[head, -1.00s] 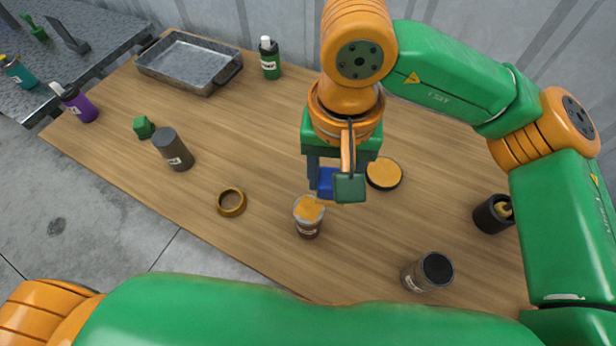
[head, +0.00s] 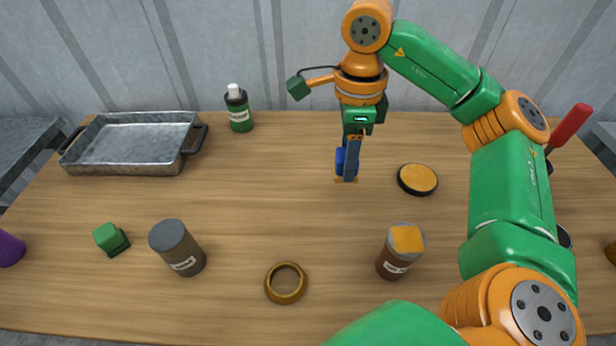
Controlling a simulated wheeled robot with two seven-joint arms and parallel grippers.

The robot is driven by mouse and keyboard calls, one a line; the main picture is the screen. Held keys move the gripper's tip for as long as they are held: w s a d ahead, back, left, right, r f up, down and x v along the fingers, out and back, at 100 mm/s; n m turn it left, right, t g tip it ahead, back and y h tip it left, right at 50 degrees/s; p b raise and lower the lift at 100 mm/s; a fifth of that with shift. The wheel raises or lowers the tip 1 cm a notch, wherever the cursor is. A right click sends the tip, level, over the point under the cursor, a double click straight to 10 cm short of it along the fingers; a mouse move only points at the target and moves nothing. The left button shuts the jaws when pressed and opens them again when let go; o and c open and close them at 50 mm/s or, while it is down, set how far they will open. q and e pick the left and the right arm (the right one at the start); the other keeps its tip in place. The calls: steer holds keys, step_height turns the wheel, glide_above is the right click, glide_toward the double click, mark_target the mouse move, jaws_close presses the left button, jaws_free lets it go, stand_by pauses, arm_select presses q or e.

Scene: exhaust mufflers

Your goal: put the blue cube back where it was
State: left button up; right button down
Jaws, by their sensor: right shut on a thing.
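The blue cube (head: 340,161) is in my right gripper (head: 346,178), whose fingers point down and partly hide it. The gripper is shut on the cube over the back middle of the wooden table (head: 240,200). It is left of the round black disc with an orange top (head: 417,179) and right of the green bottle (head: 238,108). I cannot tell whether the cube touches the table. My left gripper is not in view.
A metal tray (head: 130,117) stands at the back left. A green cube (head: 111,239), a dark grey canister (head: 177,248), a brass ring (head: 286,283) and a jar with an orange piece on top (head: 401,252) are nearer.

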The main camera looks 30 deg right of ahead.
steer(key=w+f, duration=0.3)
steer(key=w, duration=0.1)
steer(key=w+f, duration=0.4)
steer(key=shift+d+f, duration=0.15)
step_height(320, 180, down, 3)
steer(key=shift+s+d+r+p, duration=0.1)
steer(key=shift+r+p, duration=0.05)
steer(key=shift+p, duration=0.5)
steer(key=shift+f, duration=0.3)
steer(key=shift+c, duration=1.4)
jaws_free()
steer(key=shift+r, duration=0.6)
step_height(320, 180, up, 11)
